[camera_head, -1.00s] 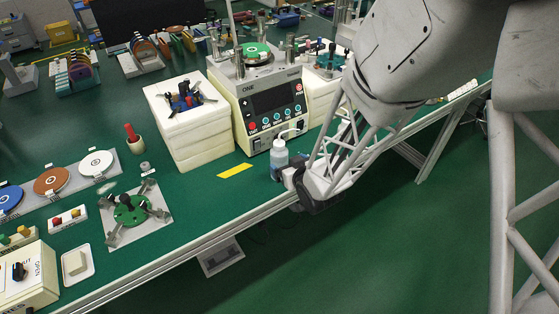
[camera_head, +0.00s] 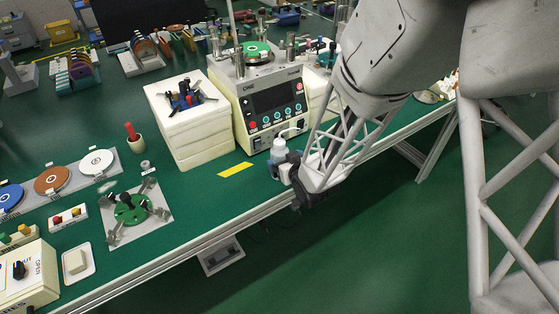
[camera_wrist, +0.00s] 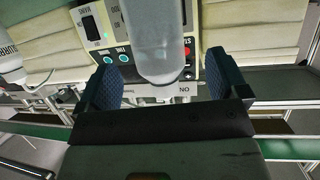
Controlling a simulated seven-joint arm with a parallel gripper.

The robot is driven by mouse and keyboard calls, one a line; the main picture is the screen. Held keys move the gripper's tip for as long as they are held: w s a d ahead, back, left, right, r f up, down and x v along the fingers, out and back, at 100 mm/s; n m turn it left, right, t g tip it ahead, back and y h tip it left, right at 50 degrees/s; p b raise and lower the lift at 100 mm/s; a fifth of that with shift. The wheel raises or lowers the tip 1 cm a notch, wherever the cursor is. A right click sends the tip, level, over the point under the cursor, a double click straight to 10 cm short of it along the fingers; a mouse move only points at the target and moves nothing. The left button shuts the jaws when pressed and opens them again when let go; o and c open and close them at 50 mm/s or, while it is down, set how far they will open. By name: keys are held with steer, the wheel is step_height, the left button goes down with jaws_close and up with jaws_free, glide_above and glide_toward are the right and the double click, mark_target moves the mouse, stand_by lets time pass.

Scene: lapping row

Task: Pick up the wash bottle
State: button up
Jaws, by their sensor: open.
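The wash bottle (camera_head: 279,146) is a small pale, translucent bottle with a white cap and bent spout. It stands upright near the table's front edge, before the polishing machine. My gripper (camera_head: 282,169) is at its lower part in the head view and hides its base. In the wrist view the bottle's blurred pale body (camera_wrist: 152,38) shows between the two blue padded fingers of my gripper (camera_wrist: 163,80). The fingers are open, with a gap visible on both sides of the bottle.
The polishing machine (camera_head: 268,108) stands close behind the bottle. A stack of cream blocks (camera_head: 185,130) stands left of it. A yellow strip (camera_head: 236,170) lies on the green table (camera_head: 215,205), with bare surface around it. A white lettered object (camera_wrist: 10,62) is at the wrist view's left edge.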

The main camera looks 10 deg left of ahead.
mark_target(282, 149)
steer(key=shift+w, duration=0.1)
steer(key=shift+x, duration=2.5)
steer(key=c, duration=1.2)
steer(key=shift+r, duration=0.25)
steer(key=shift+r, duration=1.7)
steer(key=s+d, duration=0.2)
steer(key=s, duration=0.2)
steer(key=s+d, duration=0.3)
steer(key=s, duration=0.2)
steer(key=s+d+r, duration=0.1)
steer(key=s+d, duration=0.1)
steer(key=s, duration=0.3)
steer(key=shift+s+d+r, duration=0.1)
steer(key=shift+d, duration=0.1)
